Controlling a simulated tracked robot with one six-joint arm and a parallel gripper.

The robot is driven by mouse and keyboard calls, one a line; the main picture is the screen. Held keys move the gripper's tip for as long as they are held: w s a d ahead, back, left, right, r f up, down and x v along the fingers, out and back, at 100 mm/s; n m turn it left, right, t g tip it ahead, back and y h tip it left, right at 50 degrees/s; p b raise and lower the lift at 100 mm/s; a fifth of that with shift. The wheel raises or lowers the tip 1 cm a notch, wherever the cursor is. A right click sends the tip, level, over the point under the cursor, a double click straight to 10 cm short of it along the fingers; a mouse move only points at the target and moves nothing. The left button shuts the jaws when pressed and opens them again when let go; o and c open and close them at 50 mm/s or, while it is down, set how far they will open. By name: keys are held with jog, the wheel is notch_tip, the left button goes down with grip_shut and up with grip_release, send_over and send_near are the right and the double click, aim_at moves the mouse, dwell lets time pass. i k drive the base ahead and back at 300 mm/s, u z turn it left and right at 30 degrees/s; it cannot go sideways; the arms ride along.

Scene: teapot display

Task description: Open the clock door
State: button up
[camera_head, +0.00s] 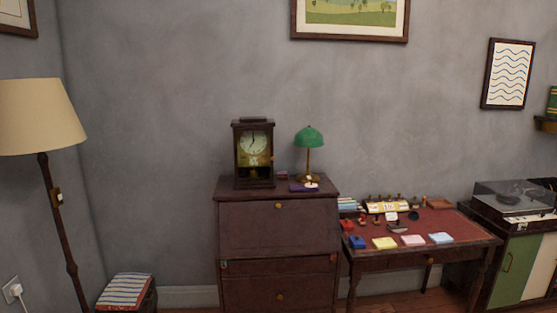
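A dark wooden clock (253,153) stands upright on top of a dark wood cabinet (247,194), left of the middle of the view. My gripper is not in view.
A green-shaded lamp (309,138) stands right of the clock on the cabinet. A desk (462,231) with several small items adjoins at right, then a record player (514,197). A floor lamp (40,118) and striped stool (127,290) are at left.

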aim_at(270, 129)
jog(key=z, duration=0.05)
jog(key=i, duration=0.75)
jog(key=u, duration=0.45)
jog(key=i, duration=0.65)
jog(key=u, duration=0.75)
jog(key=i, duration=0.45)
jog(key=u, duration=0.1)
jog(key=k, duration=0.95)
jog(key=z, duration=0.1)
jog(key=i, duration=0.5)
